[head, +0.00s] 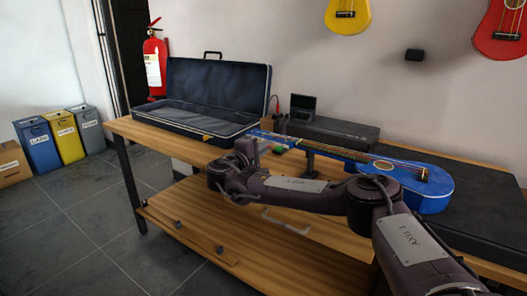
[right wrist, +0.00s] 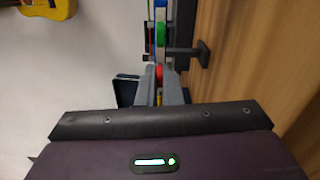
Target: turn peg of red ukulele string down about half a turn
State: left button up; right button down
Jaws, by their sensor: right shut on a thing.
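The blue ukulele (head: 432,195) lies on the workbench in the head view, its neck pointing left over a dark neck rest (head: 310,160). Its headstock is partly hidden by my right gripper (head: 250,150). In the right wrist view, coloured pegs line up on the headstock: a green one (right wrist: 160,35) farther off and a red peg (right wrist: 159,68) at the fingertips. My right gripper (right wrist: 161,76) appears shut on the red peg. A bit of yellow shows between the fingers. The strings are too small to tell apart. My left gripper is not in view.
An open black case (head: 215,90) stands on the workbench (head: 300,236) at the left. A dark flat box (head: 340,130) lies behind the ukulele, and a black mat (head: 485,195) at the right. A red fire extinguisher (head: 155,60) and bins stand at the left.

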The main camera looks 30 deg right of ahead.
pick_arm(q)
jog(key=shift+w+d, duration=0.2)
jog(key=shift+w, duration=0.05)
pick_arm(e)
jog(key=shift+m, duration=0.6)
jog(key=c, duration=1.6)
grip_release()
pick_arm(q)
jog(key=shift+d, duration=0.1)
pick_arm(e)
jog(key=shift+r, duration=0.1)
